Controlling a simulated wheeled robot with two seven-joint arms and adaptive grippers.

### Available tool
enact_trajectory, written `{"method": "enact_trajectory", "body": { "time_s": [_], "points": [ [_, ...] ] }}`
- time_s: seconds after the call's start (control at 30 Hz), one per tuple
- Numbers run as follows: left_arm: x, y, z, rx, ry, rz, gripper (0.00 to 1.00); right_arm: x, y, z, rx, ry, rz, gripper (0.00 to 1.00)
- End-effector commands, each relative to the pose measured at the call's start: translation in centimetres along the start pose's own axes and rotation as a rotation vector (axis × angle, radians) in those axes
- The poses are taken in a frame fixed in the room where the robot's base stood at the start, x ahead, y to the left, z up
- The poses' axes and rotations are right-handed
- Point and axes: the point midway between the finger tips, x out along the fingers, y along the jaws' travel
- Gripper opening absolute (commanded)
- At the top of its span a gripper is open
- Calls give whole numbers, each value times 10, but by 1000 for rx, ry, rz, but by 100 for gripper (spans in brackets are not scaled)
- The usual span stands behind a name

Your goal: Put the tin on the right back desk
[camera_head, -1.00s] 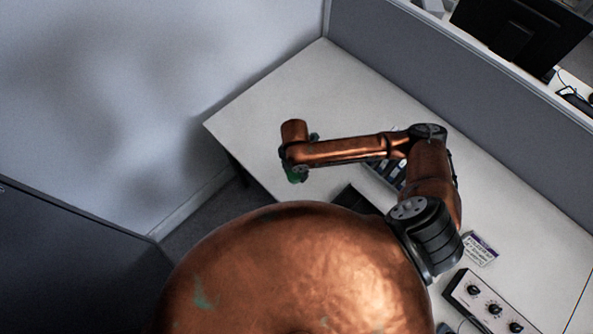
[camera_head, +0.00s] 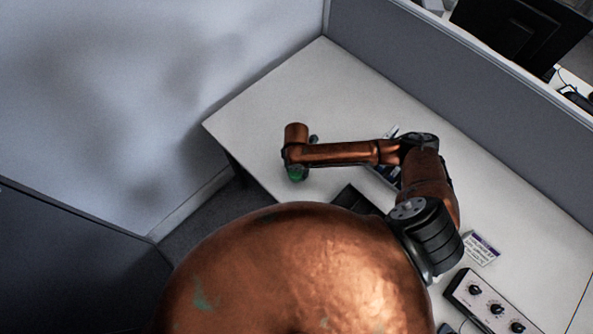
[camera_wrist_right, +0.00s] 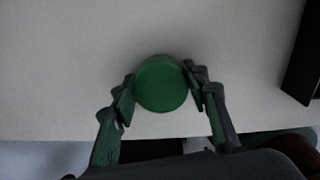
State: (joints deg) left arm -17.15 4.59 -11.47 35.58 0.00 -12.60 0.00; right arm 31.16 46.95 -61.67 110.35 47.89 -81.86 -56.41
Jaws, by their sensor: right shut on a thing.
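The tin (camera_wrist_right: 160,83) is round and green, seen from above in the right wrist view. The two fingers of my right gripper (camera_wrist_right: 160,92) are shut on it from either side. Below them in that view the pale desk (camera_wrist_right: 60,70) spreads out, with its edge crossing under the fingers. I cannot tell whether the tin touches the desk top. In the head view my right gripper (camera_head: 297,173) is a small green and dark patch under the copper wrist, near the desk's left front edge. The tin cannot be made out clearly there. My left gripper is not in view.
A grey partition (camera_head: 450,90) runs along the back of the desk. A box with black knobs (camera_head: 488,303) and a small printed card (camera_head: 481,248) lie at the right. A dark object (camera_head: 357,199) sits at the front edge. The desk's far left corner is clear.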

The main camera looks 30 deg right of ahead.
Motion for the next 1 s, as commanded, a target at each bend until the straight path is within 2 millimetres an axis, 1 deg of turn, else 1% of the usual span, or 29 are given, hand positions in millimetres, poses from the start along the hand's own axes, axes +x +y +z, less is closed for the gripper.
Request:
{"method": "enact_trajectory", "body": {
  "time_s": [0.07,0.1,0.33,0.57,0.67,0.77,0.87,1.0],
  "points": [
    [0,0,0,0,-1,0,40,2,0,0,0,0,-1,15],
    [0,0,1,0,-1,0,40,2,0,0,0,0,-1,44],
    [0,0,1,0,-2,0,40,2,0,0,0,0,-1,59],
    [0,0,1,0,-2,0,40,2,0,0,0,0,0,59],
    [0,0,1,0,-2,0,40,-1,0,0,0,0,1,59],
    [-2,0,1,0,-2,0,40,-12,1,0,-1,-1,3,59],
    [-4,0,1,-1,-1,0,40,-31,1,0,-1,-1,3,59],
    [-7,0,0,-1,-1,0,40,-62,1,1,-1,-2,4,59]
  ]
}}
